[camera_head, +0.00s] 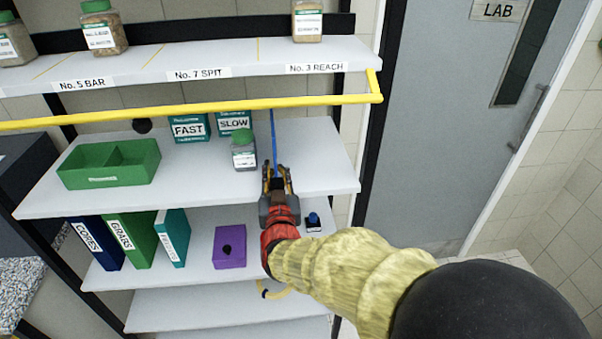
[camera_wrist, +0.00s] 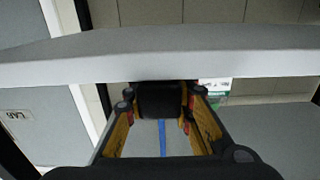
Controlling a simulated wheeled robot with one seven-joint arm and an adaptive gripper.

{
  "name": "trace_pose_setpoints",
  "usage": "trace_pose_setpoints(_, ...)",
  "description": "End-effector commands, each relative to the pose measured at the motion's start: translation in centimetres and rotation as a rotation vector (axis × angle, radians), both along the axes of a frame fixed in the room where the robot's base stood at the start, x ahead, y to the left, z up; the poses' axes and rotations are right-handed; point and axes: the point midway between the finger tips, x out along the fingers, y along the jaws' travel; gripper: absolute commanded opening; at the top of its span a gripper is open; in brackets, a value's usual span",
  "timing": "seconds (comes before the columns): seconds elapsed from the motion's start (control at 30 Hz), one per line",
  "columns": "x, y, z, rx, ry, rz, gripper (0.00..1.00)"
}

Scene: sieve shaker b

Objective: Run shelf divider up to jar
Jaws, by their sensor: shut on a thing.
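The jar (camera_head: 243,154), clear with a green lid and white label, stands upright on the middle shelf (camera_head: 320,160). The shelf divider shows as a thin blue strip (camera_head: 274,130) running front to back, right of the jar, with a narrow gap between them. My gripper (camera_head: 275,180) is at the shelf's front edge, right of and in front of the jar. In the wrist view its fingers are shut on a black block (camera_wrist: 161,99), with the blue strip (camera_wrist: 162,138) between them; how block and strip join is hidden.
Boxes marked FAST (camera_head: 189,127) and SLOW (camera_head: 234,121) stand behind the jar. A green divided bin (camera_head: 108,165) is at the left. A yellow rail (camera_head: 200,107) crosses in front, below the upper shelf. The middle shelf is bare right of the strip.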

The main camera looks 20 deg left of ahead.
Motion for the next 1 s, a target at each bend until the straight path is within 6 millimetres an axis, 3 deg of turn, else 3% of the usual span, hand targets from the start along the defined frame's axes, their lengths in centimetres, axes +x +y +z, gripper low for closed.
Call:
trace_pose_setpoints(0.2, -1.4, 2.1, -0.3, -0.005, 0.002, 0.002, 0.00)
trace_pose_setpoints(0.63, -1.5, 2.4, -0.2, -0.004, 0.001, 0.001, 0.00)
trace_pose_setpoints(0.67, -1.5, 2.4, -0.2, -0.004, 0.001, 0.001, 0.24)
trace_pose_setpoints(1.0, -1.5, 2.4, -0.2, -0.003, 0.002, 0.000, 0.43)
